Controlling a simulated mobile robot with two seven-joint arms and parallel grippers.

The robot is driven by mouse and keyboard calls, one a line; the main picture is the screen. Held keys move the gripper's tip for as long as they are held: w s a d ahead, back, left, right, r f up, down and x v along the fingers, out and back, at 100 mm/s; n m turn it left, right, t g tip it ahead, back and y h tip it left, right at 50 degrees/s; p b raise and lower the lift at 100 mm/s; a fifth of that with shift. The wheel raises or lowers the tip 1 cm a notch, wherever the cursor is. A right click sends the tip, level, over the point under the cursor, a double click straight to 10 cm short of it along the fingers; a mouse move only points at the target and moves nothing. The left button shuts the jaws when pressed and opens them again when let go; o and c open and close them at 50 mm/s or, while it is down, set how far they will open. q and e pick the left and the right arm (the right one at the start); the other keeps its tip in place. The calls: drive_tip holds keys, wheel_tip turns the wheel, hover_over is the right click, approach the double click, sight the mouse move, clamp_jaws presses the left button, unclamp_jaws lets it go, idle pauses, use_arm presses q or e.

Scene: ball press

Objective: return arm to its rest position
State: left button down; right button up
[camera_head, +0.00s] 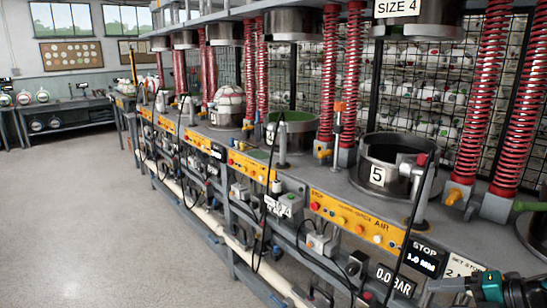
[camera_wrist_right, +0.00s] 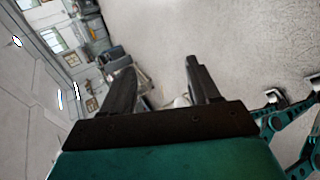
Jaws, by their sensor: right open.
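My right gripper (camera_wrist_right: 160,70) is open in the right wrist view, with its two dark fingers wide apart and nothing between them. The fingers point out over the grey floor, clear of any surface. In the head view, a teal and black part of one of my arms shows at the lower right corner, by the front edge of the press bench (camera_head: 350,215). My left gripper cannot be made out in either view.
Presses with red springs (camera_head: 468,110) line the bench. A dark ring-shaped cup marked 5 (camera_head: 377,176) and a green-lined cup (camera_head: 296,135) stand on it. Yellow button panels (camera_head: 357,222) and hanging cables run along its front. Open floor (camera_head: 90,220) lies to the left.

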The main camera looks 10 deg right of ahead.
drive_tip(key=s+a+f+m+t+h, duration=0.25)
drive_tip(key=s+a+f+m, duration=0.2)
drive_tip(key=f+m, duration=0.35)
drive_tip(key=s+a+f+m+h, duration=0.1)
drive_tip(key=a+f+m, duration=0.1)
drive_tip(key=a+m, duration=0.3)
drive_tip(key=s+a+f+m, duration=0.2)
drive_tip(key=a+m, duration=0.3)
drive_tip(key=a, duration=0.5)
drive_tip(key=s+a+f+m+h, duration=0.1)
drive_tip(key=s+a+f+m, duration=0.1)
drive_tip(key=a+m, duration=0.3)
drive_tip(key=a+f, duration=0.1)
drive_tip(key=a, duration=0.2)
drive_tip(key=shift+s+f+g+h, duration=0.15)
drive_tip(key=shift+f+g+h, duration=0.15)
drive_tip(key=shift+g+h, duration=0.05)
drive_tip(key=shift+c, duration=0.2)
